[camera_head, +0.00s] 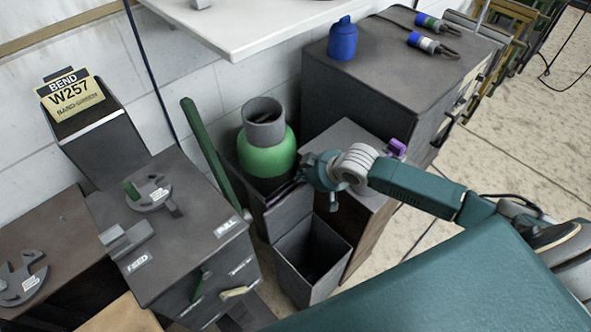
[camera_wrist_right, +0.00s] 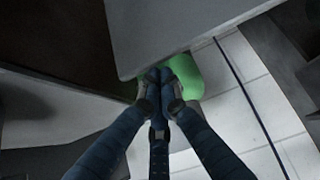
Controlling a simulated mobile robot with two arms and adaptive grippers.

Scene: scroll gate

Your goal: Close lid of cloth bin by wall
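The cloth bin (camera_head: 312,272) is an open-topped dark grey box on the floor between two cabinets. Its lid (camera_head: 290,214) appears to be the grey panel standing raised at the bin's back edge. My right gripper (camera_head: 278,197) is at the upper edge of this panel, beside the green cylinder; contact cannot be told. In the right wrist view, the gripper's fingers (camera_wrist_right: 165,76) are together at the tips, with nothing visible between them. A grey panel fills the top there, with the green cylinder (camera_wrist_right: 186,76) behind the fingers. My left gripper is out of view.
The green cylinder (camera_head: 267,158) with a grey collar stands behind the bin. A grey cabinet (camera_head: 224,258) is at left, and a taller one (camera_head: 375,85) with a blue bottle (camera_head: 342,40) at the back. Open floor (camera_head: 520,120) lies at right.

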